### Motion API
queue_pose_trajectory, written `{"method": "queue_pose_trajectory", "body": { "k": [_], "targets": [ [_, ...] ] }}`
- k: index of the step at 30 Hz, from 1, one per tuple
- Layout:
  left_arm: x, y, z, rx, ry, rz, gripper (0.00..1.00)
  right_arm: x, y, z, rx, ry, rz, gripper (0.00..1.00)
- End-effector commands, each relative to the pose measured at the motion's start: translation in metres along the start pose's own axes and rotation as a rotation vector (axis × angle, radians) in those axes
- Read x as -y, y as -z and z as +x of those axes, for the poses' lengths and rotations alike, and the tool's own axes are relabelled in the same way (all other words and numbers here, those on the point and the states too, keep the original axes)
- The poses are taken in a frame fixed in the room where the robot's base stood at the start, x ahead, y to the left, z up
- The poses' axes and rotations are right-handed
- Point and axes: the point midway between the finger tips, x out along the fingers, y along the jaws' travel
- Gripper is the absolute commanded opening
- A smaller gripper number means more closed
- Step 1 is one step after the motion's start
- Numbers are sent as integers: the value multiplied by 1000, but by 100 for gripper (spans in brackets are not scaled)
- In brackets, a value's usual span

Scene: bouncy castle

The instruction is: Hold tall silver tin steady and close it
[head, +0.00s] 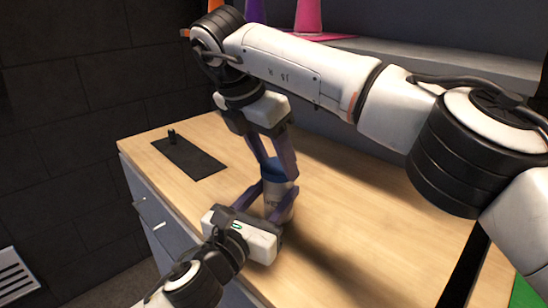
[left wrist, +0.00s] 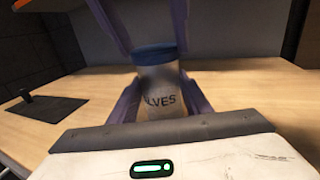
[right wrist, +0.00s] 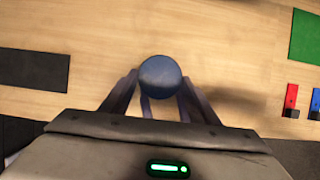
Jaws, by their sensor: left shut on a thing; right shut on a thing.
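The tall silver tin (head: 274,187) stands upright on the wooden counter, with dark lettering ending in "LVES" on its body (left wrist: 160,98). A blue lid (left wrist: 157,52) sits on its top and looks level. The lid also shows from above in the right wrist view (right wrist: 160,77). My left gripper (head: 279,192) is shut on the tin's body from the front, low down, one finger on each side. My right gripper (head: 274,160) comes from above and is shut on the lid. My fingers partly hide the tin and lid in the head view.
A dark mat (head: 195,161) with a small black upright piece lies at the counter's left. A green panel (right wrist: 306,38) and a red piece (right wrist: 291,96) lie to the right. The counter around the tin is clear.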

Motion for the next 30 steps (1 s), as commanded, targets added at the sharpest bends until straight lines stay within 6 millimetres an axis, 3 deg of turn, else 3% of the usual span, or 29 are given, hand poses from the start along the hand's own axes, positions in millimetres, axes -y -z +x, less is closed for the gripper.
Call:
{"method": "queue_pose_trajectory", "body": {
  "k": [2, 3, 6, 15, 24, 30],
  "targets": [
    [0, 2, 0, -4, -1, -2, 0, 0, -1, 0, 1, -1, 0, 34],
    [0, 2, 0, -4, -1, -2, 0, 0, -1, 0, 1, -1, 0, 56],
    [0, 2, 0, -4, -1, -2, 0, 0, -1, 0, 0, -1, -1, 73],
    [0, 2, 0, -4, -1, -2, 0, 0, -1, -2, 0, -2, -2, 74],
    [0, 2, 0, -4, -2, -2, 0, -1, -15, -35, 1, -3, -1, 74],
    [-1, 2, 0, -4, -2, -2, 0, 0, -18, -42, -1, -1, -3, 74]
  ]
}}
